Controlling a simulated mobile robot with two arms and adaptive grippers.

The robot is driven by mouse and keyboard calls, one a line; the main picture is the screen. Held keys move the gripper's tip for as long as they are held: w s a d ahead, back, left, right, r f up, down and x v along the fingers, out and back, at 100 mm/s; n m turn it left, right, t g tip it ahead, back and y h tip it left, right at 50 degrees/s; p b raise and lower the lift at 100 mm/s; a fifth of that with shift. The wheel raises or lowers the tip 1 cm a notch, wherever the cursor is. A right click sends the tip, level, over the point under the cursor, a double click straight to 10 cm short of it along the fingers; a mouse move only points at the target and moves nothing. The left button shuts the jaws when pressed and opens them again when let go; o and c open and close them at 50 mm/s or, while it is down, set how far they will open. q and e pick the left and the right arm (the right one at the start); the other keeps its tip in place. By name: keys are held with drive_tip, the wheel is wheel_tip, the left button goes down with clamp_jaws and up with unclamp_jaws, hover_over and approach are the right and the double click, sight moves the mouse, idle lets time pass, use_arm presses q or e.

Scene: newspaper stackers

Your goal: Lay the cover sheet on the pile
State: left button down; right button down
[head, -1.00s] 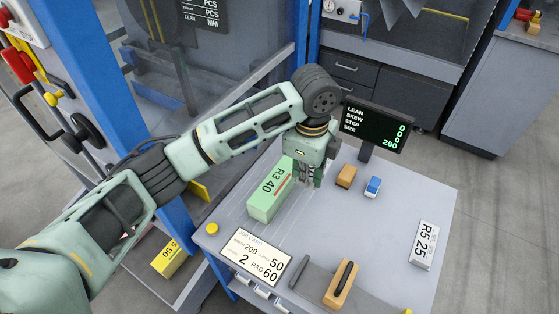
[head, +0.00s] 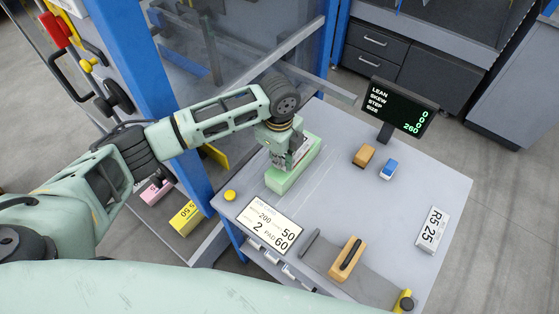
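My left gripper (head: 288,158) points down over the pale green block (head: 285,181), which lies on the grey table (head: 440,195). The gripper hides the middle of the block and its label, and its fingertips are not clear. I cannot tell whether it holds the block. I make out no cover sheet and no pile of sheets by sight. My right gripper is not in view.
A white R5 25 block (head: 432,230), a wooden block (head: 364,155), a small blue-and-white item (head: 388,169), a black-handled wooden tool (head: 347,259), a job card (head: 270,225) and a screen (head: 399,105) are on the table. Its centre is clear.

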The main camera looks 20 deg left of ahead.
use_arm(q)
drive_tip(key=shift+f, duration=0.95)
drive_tip(key=c, duration=2.4)
unclamp_jaws()
drive_tip(key=shift+f, duration=0.2)
drive_tip(key=shift+c, duration=0.2)
drive_tip(key=o, duration=0.4)
drive_tip(key=shift+o, duration=0.3)
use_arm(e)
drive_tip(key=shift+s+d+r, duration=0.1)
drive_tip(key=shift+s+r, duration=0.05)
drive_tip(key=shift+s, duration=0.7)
use_arm(q)
drive_tip(key=shift+r, duration=0.1)
